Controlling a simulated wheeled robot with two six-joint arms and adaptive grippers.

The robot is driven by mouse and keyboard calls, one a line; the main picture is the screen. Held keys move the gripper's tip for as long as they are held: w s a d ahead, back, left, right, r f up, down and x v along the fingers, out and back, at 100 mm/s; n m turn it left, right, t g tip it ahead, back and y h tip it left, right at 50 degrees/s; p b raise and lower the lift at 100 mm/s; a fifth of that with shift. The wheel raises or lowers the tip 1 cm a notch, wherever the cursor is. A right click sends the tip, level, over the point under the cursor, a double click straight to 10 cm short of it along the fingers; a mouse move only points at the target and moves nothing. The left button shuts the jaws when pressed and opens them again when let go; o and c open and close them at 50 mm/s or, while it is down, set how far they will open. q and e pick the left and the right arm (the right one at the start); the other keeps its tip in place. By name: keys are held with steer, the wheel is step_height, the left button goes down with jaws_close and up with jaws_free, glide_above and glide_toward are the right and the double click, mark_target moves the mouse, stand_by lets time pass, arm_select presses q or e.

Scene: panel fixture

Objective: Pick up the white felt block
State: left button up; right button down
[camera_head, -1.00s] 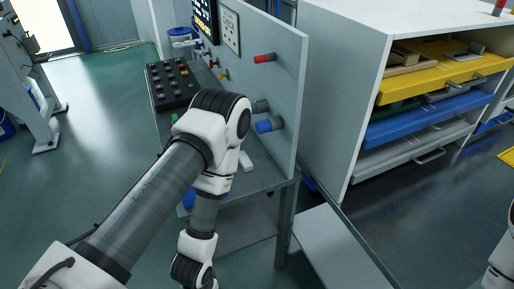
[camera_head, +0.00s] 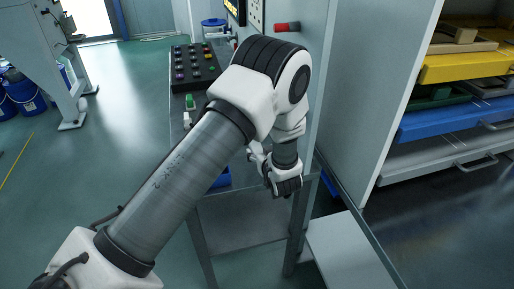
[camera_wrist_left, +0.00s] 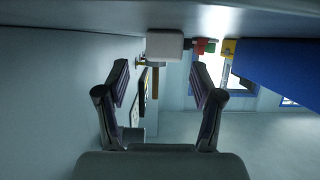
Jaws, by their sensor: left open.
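The white felt block (camera_wrist_left: 164,45) shows in the left wrist view as a pale, rounded block against the grey surface along the top of that picture. My left gripper (camera_wrist_left: 160,70) is open, with one finger on each side of the picture. The block appears beyond the fingertips, near the middle of the gap, and nothing is held. In the head view my left arm reaches over the grey worktable and hides most of the tabletop. The left gripper is largely hidden there, close to the upright panel (camera_head: 345,85). My right gripper is not in view.
A black button box (camera_head: 195,66) and a green piece (camera_head: 190,101) are on the table's left side. A red peg (camera_head: 287,27) sticks out of the panel. A blue shape (camera_wrist_left: 285,75) fills the right of the wrist view. A drawer cabinet (camera_head: 400,90) stands at right.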

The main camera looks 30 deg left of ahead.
mark_target(258, 150)
arm_select(q)
steer(key=x, duration=0.3)
steer(key=shift+a+f, duration=0.35)
steer(key=shift+f, duration=0.05)
steer(key=shift+s+d+r, duration=0.15)
steer(key=shift+d+r, duration=0.05)
steer(key=shift+r, duration=0.05)
steer(key=shift+d, duration=0.1)
steer(key=c, duration=0.3)
steer(key=shift+f, duration=0.1)
steer(key=c, duration=0.8)
steer(key=shift+c, duration=0.2)
